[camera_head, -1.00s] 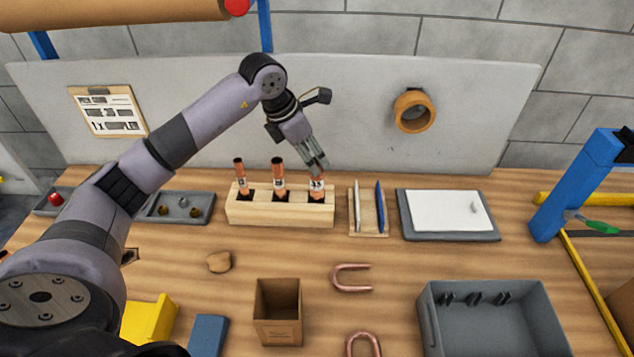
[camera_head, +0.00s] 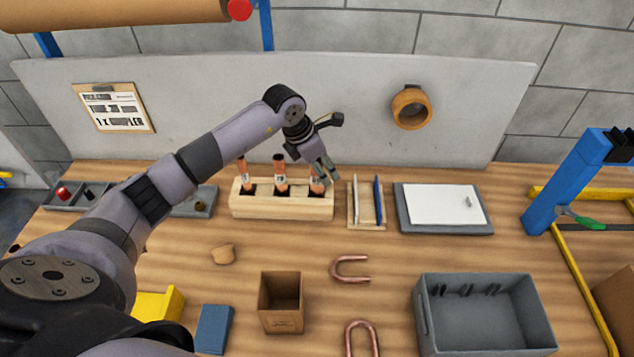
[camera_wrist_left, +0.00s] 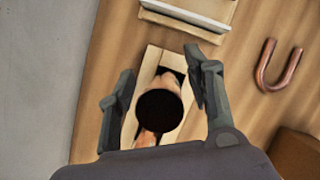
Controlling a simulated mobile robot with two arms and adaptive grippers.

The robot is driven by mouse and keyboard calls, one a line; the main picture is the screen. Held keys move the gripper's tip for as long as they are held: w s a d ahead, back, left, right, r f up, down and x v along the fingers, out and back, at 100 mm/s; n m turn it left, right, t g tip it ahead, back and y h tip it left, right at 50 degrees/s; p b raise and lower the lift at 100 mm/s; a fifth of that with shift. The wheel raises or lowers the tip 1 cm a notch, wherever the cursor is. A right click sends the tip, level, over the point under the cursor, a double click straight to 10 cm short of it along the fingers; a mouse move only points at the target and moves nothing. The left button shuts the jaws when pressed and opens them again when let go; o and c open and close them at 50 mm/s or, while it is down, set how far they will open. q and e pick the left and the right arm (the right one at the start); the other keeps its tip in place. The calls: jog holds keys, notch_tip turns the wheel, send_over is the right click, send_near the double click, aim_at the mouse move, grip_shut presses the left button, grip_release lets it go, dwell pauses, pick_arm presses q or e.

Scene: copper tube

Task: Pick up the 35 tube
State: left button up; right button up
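A pale wooden rack (camera_head: 282,211) holds three copper tubes with white labels and dark tops upright in a row. The right-hand tube (camera_head: 316,187) is partly hidden by my left gripper (camera_head: 324,170); its label is not clearly readable now. The middle tube (camera_head: 280,178) and left tube (camera_head: 247,180) stand clear. In the left wrist view my left gripper (camera_wrist_left: 160,98) is open, one finger on each side of the right-hand tube's round dark top (camera_wrist_left: 159,111), with gaps visible. My right gripper is not in view.
A holder with a white and a blue pen (camera_head: 366,218) stands close right of the rack. Further right is a grey tray with a white sheet (camera_head: 444,205). In front lie a cardboard box (camera_head: 281,303), bent copper pipes (camera_head: 350,269) and a grey bin (camera_head: 485,312).

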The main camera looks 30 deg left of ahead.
pick_arm(q)
grip_shut()
dwell(0.3)
jog(key=shift+r, duration=0.1)
